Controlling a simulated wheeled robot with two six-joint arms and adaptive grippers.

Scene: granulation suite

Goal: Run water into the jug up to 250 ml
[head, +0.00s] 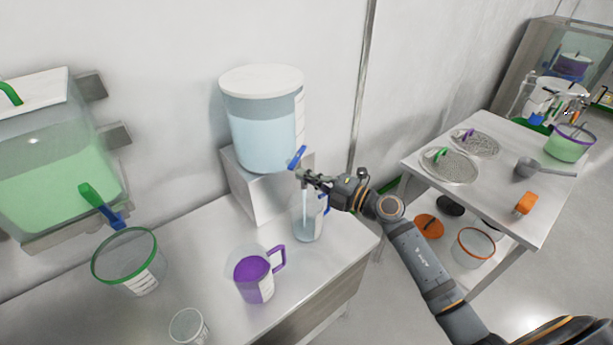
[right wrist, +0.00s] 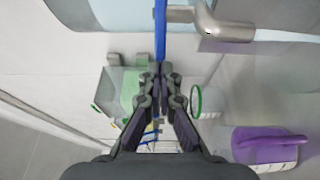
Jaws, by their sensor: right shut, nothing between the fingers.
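A clear water tank (head: 262,140) with a white lid stands on a metal block. Its tap has a blue lever (head: 297,157), which also shows in the right wrist view (right wrist: 160,30) beside a metal spout (right wrist: 212,25). A pale stream (right wrist: 280,36) runs out from the spout. The clear jug (head: 307,228) with a blue handle stands under the tap, partly hidden by my right gripper; its water level is too unclear to read. My right gripper (head: 310,178) is shut and empty, its tips close to the lever; I cannot tell if they touch. My left gripper is out of view.
A purple jug (head: 252,268), a green-rimmed container (head: 140,280) and a small clear cup (head: 188,326) stand on the bench (head: 335,262). A tank of green liquid (head: 60,165) hangs at left. A second table (head: 500,215) with sieves stands at right.

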